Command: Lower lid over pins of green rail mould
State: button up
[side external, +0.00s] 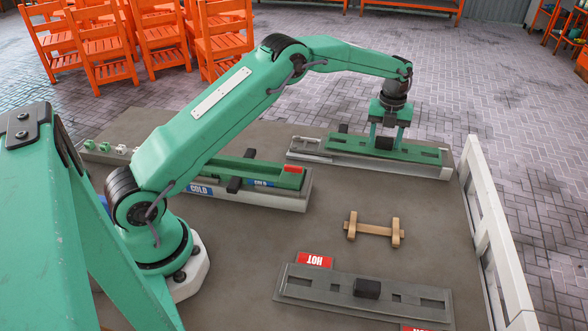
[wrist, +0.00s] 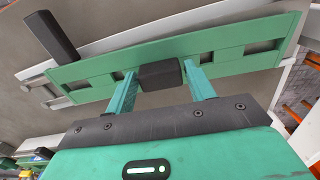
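The green lid (side external: 425,154) is a long slotted plate with a dark block handle (side external: 384,143) at its middle. It lies over the light grey rail mould (side external: 420,172) at the back right. The lid also shows in the wrist view (wrist: 230,45), slightly skewed to the pale mould edge (wrist: 292,45). My gripper (side external: 387,140) points down, with its two green fingers on either side of the handle (wrist: 160,75) and close against it.
A second mould with COLD labels (side external: 262,183) stands at centre left. A dark grey mould (side external: 330,287) with a HOT label (side external: 315,260) lies in front. A wooden piece (side external: 374,230) lies between. A white barrier (side external: 490,215) edges the right side. A black block (side external: 343,128) stands behind the lid.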

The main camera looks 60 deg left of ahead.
aim_at(384, 138)
jog(key=shift+r, duration=0.1)
jog(key=c, duration=1)
jog(key=shift+r, duration=0.15)
jog(key=shift+r, duration=2.55)
jog(key=shift+a, duration=0.1)
